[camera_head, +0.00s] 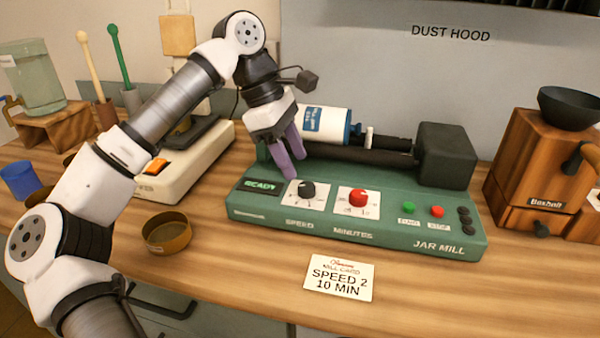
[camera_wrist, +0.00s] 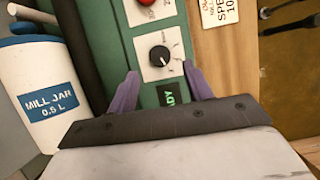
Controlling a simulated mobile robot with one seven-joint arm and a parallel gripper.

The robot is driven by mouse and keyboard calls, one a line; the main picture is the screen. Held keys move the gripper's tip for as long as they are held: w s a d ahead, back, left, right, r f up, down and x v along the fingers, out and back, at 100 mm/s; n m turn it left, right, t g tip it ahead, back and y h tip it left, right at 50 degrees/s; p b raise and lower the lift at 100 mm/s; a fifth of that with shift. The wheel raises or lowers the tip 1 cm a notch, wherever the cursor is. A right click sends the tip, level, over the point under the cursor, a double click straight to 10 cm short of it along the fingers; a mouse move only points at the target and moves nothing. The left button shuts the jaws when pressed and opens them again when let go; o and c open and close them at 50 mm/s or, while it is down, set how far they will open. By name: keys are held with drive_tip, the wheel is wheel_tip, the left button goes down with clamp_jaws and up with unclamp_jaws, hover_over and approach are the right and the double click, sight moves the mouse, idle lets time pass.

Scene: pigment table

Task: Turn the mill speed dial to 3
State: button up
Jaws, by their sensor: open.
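The green jar mill (camera_head: 385,233) stands on the wooden bench. Its black speed dial (camera_head: 307,190) sits on a white plate above the word SPEED, left of the red minutes dial (camera_head: 358,197). In the wrist view the speed dial (camera_wrist: 159,56) has a white pointer line; the scale numbers are too small to read. My gripper (camera_head: 288,172) is open and empty, above and behind the speed dial. In the wrist view its two purple fingers (camera_wrist: 160,84) lie on either side of the panel, short of the dial and apart from it.
A card (camera_head: 339,277) reading SPEED 2, 10 MIN lies in front of the mill. A white mill jar (camera_head: 328,122) lies on the rollers behind the panel. A green and a red button sit at right. A brass bowl (camera_head: 167,232) stands left, a wooden grinder (camera_head: 535,165) right.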

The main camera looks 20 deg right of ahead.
drive_tip(key=v, duration=0.8)
drive_tip(key=shift+a+r, duration=0.15)
drive_tip(key=shift+r, duration=0.2)
